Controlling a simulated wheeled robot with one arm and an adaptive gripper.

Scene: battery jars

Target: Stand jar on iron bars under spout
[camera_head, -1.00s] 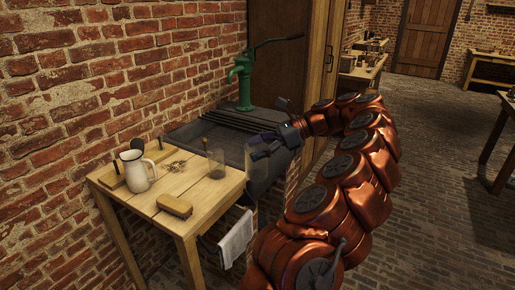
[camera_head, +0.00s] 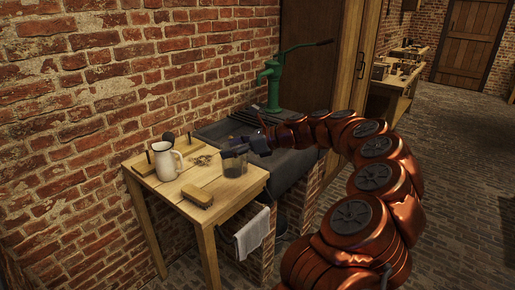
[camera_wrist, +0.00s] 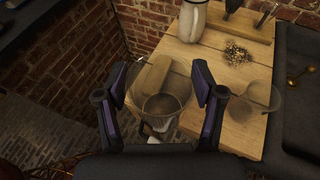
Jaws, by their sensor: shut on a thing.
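My gripper (camera_wrist: 160,90) is shut on a clear glass jar (camera_wrist: 160,104), with a finger on each side of it. In the head view my gripper (camera_head: 246,147) is at the right end of the wooden table, where a glass jar (camera_head: 235,167) shows just below the fingers. A second clear jar (camera_wrist: 262,95) stands on the table to the right in the wrist view. The two jars overlap in the head view and are hard to tell apart. The green hand pump (camera_head: 271,88) with its spout stands behind the dark sink. Thin iron bars (camera_head: 246,118) lie across the sink, partly hidden by my arm.
The wooden table (camera_head: 222,190) bears a white enamel jug (camera_head: 168,161), a wooden brush (camera_head: 197,196) and a scatter of small bits (camera_wrist: 236,52). The dark sink (camera_head: 290,168) adjoins it on the right. A cloth (camera_head: 252,233) hangs below the table.

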